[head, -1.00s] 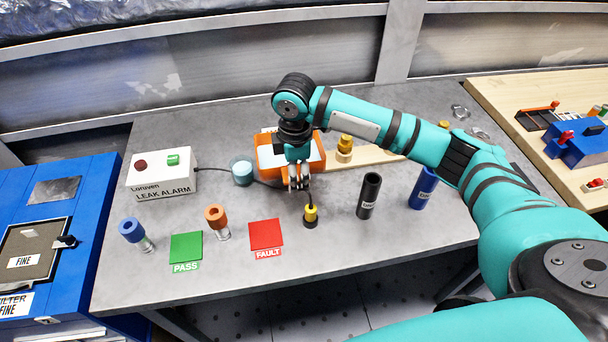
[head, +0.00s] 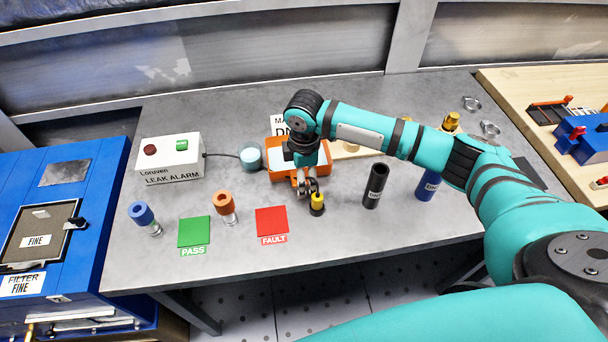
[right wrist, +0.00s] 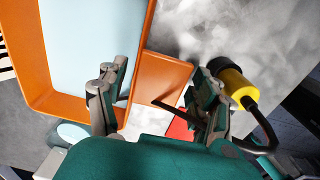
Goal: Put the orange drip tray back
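The orange drip tray (head: 273,173) has a pale blue inside and is at the back middle of the grey bench. It fills the upper left of the right wrist view (right wrist: 75,108). My right gripper (head: 307,186) is at the tray's front edge. I cannot tell whether the tray touches the bench. My left gripper is not in view.
A black cylinder (head: 375,186) stands to the right. The red FAULT tile (head: 271,221) lies in front.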

